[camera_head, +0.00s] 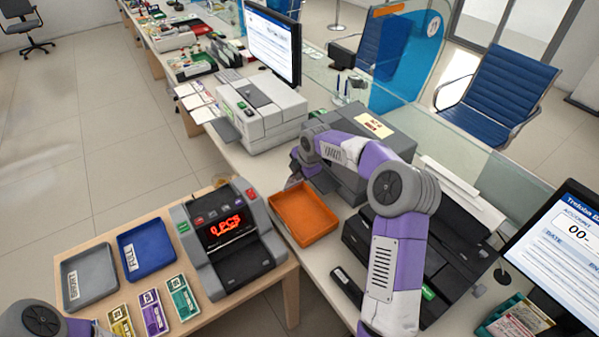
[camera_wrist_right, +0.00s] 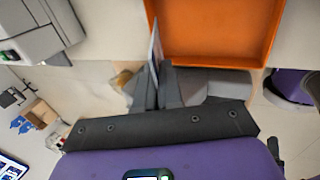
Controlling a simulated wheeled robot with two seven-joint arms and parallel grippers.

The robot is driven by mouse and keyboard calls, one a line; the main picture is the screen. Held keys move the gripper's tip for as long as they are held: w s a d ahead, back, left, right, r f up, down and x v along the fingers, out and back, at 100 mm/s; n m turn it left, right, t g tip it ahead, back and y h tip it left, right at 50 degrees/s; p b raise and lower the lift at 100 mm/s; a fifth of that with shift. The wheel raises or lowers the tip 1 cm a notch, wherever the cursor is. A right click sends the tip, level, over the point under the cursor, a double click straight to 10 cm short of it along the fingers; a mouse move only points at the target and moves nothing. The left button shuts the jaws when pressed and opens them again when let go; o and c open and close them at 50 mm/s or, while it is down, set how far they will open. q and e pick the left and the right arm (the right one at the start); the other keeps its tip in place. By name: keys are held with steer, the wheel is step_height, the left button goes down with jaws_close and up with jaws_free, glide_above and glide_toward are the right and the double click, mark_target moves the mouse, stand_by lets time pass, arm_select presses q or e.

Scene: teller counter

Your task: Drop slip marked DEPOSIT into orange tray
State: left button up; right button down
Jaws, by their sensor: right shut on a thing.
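My right gripper (camera_head: 297,180) is just beyond the far edge of the orange tray (camera_head: 306,214) in the head view. In the right wrist view the gripper (camera_wrist_right: 163,88) is shut on a thin slip (camera_wrist_right: 155,48), seen nearly edge-on. The slip stands up from the fingers beside the left side of the orange tray (camera_wrist_right: 212,30). Its marking cannot be read. The tray looks empty. A bit of my left arm shows at the bottom left of the head view; its gripper is out of frame.
A bill counter (camera_head: 225,235) stands left of the orange tray. Blue (camera_head: 146,250) and grey (camera_head: 89,274) trays lie farther left, with banknote bundles (camera_head: 152,311) before them. A grey machine (camera_head: 255,115) and monitor (camera_head: 272,40) stand behind. A black printer (camera_head: 455,245) is at right.

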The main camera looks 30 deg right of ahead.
step_height(320, 180, down, 8)
steer(key=b, duration=0.4)
steer(key=shift+r+b, duration=0.2)
steer(key=shift+b, duration=0.15)
steer(key=c, duration=1.2)
jaws_free()
steer(key=shift+r, duration=0.15)
steer(key=shift+r+p, duration=3)
steer(key=shift+r, duration=0.45)
steer(key=shift+f, duration=0.15)
